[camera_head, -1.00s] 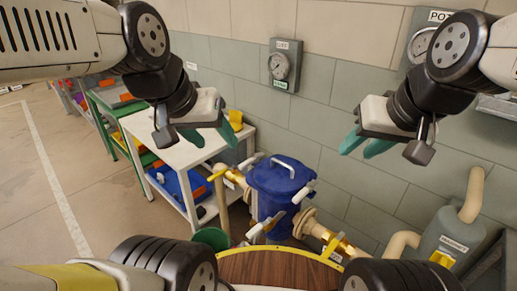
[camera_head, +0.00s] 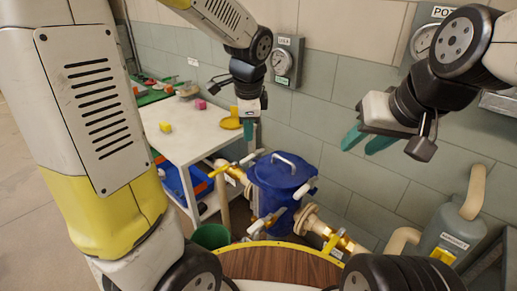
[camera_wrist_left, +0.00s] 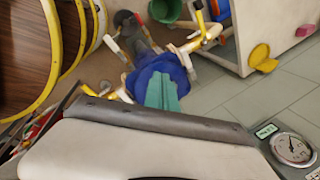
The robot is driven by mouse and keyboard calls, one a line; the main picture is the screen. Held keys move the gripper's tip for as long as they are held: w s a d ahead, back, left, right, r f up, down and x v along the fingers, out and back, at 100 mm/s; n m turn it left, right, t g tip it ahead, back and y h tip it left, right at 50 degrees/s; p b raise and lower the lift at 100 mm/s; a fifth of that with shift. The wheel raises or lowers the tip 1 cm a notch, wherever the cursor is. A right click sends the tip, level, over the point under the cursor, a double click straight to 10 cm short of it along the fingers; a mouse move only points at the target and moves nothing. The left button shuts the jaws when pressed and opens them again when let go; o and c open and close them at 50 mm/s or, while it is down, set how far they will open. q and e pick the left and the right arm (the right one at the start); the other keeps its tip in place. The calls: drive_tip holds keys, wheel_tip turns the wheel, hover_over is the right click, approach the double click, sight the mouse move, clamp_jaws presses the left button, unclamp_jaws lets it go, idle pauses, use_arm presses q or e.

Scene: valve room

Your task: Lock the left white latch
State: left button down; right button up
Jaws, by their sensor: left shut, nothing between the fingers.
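A blue round vessel (camera_head: 282,182) with a lid and pale lid handle (camera_head: 284,162) stands among beige pipes. White latch levers stick out at its rim: one at the back left (camera_head: 251,156), one at the right (camera_head: 306,190), one at the front left (camera_head: 262,222). I cannot tell their lock state. My left gripper (camera_head: 250,133) is shut and empty, pointing down above the back-left lever. In the left wrist view its teal fingers (camera_wrist_left: 162,93) overlap the blue vessel (camera_wrist_left: 147,80), apparently without gripping it. My right gripper (camera_head: 365,141) is open and empty by the wall, right of the vessel.
A white table (camera_head: 190,135) with small coloured items stands left of the vessel. A green bucket (camera_head: 210,236) is at front left. A gauge (camera_head: 284,62) hangs on the wall behind. A grey tank (camera_head: 446,237) stands at right.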

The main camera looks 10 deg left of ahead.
sight(253, 159)
use_arm(q)
drive_tip(key=w+d+f+m+y, duration=0.2)
drive_tip(key=w+d+f+m, duration=0.4)
drive_tip(key=f+m, duration=0.3)
drive_tip(key=shift+w+m+y, duration=0.3)
drive_tip(key=shift+w+y, duration=0.1)
drive_tip(key=shift+w, duration=0.2)
drive_tip(key=shift+a+f, duration=0.1)
drive_tip(key=shift+f, duration=0.05)
drive_tip(key=x, duration=1)
drive_tip(key=shift+s+a+f, duration=0.1)
drive_tip(key=shift+w+a, duration=0.8)
drive_tip(key=shift+a, duration=0.25)
drive_tip(key=shift+w+a, duration=0.3)
drive_tip(key=shift+a, duration=0.1)
